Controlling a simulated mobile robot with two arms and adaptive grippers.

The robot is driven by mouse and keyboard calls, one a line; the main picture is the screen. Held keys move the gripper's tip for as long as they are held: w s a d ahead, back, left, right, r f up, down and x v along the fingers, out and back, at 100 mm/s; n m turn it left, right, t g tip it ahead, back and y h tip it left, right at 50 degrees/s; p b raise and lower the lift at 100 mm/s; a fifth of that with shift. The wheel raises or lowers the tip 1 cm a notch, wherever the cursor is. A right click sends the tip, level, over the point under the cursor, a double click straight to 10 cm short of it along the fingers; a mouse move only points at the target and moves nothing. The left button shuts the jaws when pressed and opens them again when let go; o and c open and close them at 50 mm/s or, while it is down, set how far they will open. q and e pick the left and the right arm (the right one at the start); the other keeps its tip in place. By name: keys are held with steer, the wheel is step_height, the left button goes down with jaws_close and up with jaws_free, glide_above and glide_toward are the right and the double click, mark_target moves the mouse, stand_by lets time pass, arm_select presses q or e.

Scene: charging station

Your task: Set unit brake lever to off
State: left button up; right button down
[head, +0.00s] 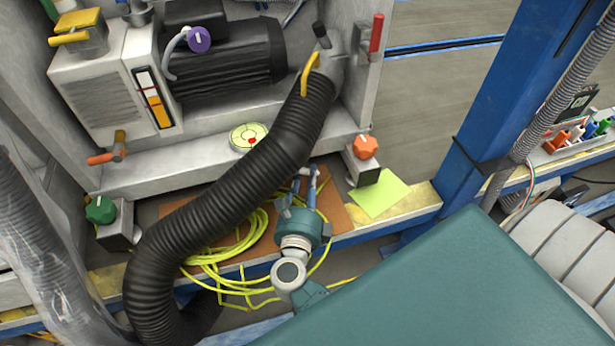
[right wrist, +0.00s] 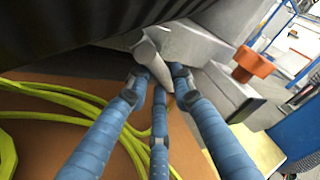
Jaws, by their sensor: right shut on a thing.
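My right gripper (head: 304,180) is in front of the grey unit base, just right of the black corrugated hose. In the right wrist view its three blue fingers (right wrist: 161,84) are closed around a pale grey lever (right wrist: 154,60). The lever sticks out from a rounded pivot under the grey base and slants down between the fingertips. Its lower end is partly hidden by the fingers. In the head view the lever is largely hidden by the hose and fingers. No label or off mark for it can be read. My left gripper is not in view.
The black hose (head: 232,192) passes close to the left of my right gripper. Yellow cable (head: 225,250) lies coiled on a brown board below. An orange knob (head: 365,147) stands to the right, above a yellow-green sheet (head: 380,194). A blue post (head: 510,95) rises farther right.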

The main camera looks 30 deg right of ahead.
steer(key=c, duration=1.5)
jaws_free()
steer(key=shift+f, duration=0.15)
